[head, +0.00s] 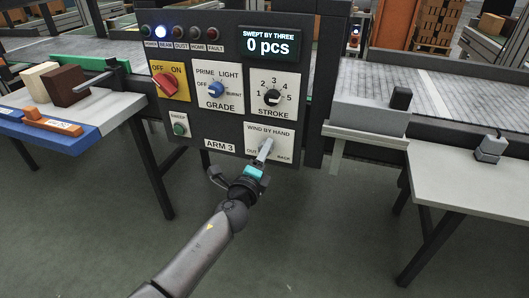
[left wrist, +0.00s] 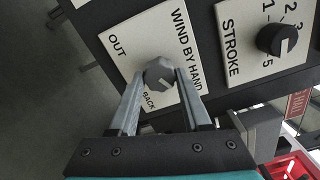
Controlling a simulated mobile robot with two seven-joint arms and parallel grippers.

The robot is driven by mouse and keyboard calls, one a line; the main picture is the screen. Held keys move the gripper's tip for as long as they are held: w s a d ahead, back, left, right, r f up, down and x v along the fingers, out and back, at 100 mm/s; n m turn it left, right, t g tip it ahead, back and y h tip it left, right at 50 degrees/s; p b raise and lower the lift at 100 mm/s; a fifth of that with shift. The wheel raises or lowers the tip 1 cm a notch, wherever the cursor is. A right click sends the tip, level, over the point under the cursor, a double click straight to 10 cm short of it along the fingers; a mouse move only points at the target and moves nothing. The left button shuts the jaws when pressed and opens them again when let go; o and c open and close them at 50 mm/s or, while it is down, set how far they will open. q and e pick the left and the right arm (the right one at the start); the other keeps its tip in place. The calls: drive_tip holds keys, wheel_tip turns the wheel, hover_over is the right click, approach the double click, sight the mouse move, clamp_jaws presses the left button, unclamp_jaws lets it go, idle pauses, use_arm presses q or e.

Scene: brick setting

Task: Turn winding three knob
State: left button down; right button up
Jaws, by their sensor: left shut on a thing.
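The WIND BY HAND knob is a grey faceted knob on a white plate (head: 284,133) at the lower right of the dark control panel, marked OUT on the left and BACK on the right. In the left wrist view the knob (left wrist: 158,74) sits between my two finger ends, with a short pale mark on its face. My left gripper (head: 264,150) is shut on this knob, its fingers one on each side. In the head view the fingers mostly hide the knob. My right gripper is not in view.
The STROKE dial (head: 272,97) is just above, with the GRADE knob (head: 215,89), red OFF/ON switch (head: 165,84) and green SWEEP button (head: 180,129) to the left. The display (head: 270,46) reads 0 pcs. Tables flank the panel; a conveyor (head: 450,117) runs behind.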

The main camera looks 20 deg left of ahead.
use_arm(q)
drive_tip(key=shift+f+m, duration=0.1)
drive_tip(key=shift+m, duration=2.5)
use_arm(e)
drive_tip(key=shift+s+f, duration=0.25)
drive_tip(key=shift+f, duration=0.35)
use_arm(q)
drive_tip(key=shift+c, duration=1.8)
unclamp_jaws()
